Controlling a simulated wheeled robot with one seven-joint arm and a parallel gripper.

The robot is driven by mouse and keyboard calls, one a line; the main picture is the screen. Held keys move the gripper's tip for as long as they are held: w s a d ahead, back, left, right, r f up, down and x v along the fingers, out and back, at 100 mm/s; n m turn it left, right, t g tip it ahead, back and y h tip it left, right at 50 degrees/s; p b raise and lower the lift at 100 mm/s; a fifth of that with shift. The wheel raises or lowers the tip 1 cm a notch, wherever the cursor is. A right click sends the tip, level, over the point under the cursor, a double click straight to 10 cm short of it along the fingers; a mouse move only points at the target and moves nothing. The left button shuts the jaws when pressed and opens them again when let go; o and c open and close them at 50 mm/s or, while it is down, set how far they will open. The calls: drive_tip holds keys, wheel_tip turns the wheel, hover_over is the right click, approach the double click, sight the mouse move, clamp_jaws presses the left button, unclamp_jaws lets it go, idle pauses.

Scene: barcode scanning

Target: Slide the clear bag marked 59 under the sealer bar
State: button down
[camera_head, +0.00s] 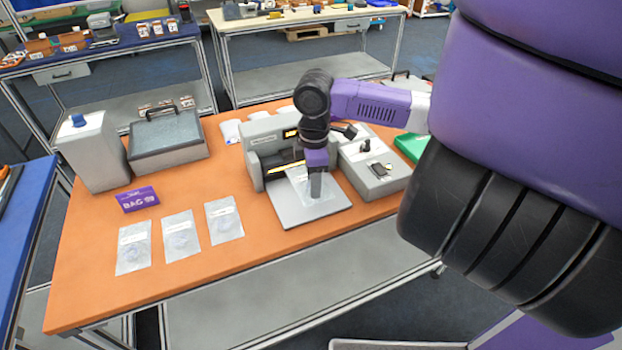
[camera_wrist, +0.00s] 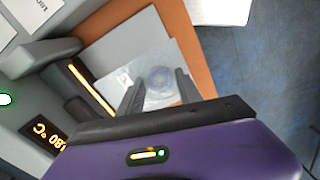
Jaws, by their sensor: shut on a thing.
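My gripper (camera_head: 316,192) is over the pale plate (camera_head: 289,213) in front of the sealer (camera_head: 262,146). It is shut on a clear bag (camera_head: 298,180) with a white label, whose number I cannot read. In the wrist view my gripper (camera_wrist: 160,92) points down at the bag (camera_wrist: 158,73), which holds a round coiled item. The sealer's long slot glows orange (camera_wrist: 92,88) just left of the bag. I cannot tell whether the bag's edge is under the bar, as my gripper hides part of it.
Three more clear bags (camera_head: 181,238) lie in a row on the orange table (camera_head: 100,285), by a purple BAG sign (camera_head: 137,198). A grey box with knobs (camera_head: 372,176) stands right of the sealer. A lidded grey case (camera_head: 165,139) stands at the back left.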

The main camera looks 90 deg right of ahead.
sight(304, 175)
drive_tip(key=shift+f+b, duration=2.1)
drive_tip(key=shift+f, duration=0.55)
drive_tip(key=shift+w+d+f, duration=0.1)
drive_tip(key=shift+w+d, duration=0.35)
drive_tip(key=shift+d, duration=0.45)
drive_tip(key=shift+w+d+f, duration=0.1)
drive_tip(key=shift+w+d, duration=0.4)
drive_tip(key=shift+d, duration=0.4)
drive_tip(key=shift+w+d, duration=0.45)
drive_tip(key=shift+d, duration=0.45)
drive_tip(key=c, duration=0.7)
unclamp_jaws()
drive_tip(key=shift+r, duration=0.1)
wheel_tip(304, 175, up, 8)
drive_tip(key=shift+f+b, duration=0.2)
drive_tip(key=shift+b, duration=0.25)
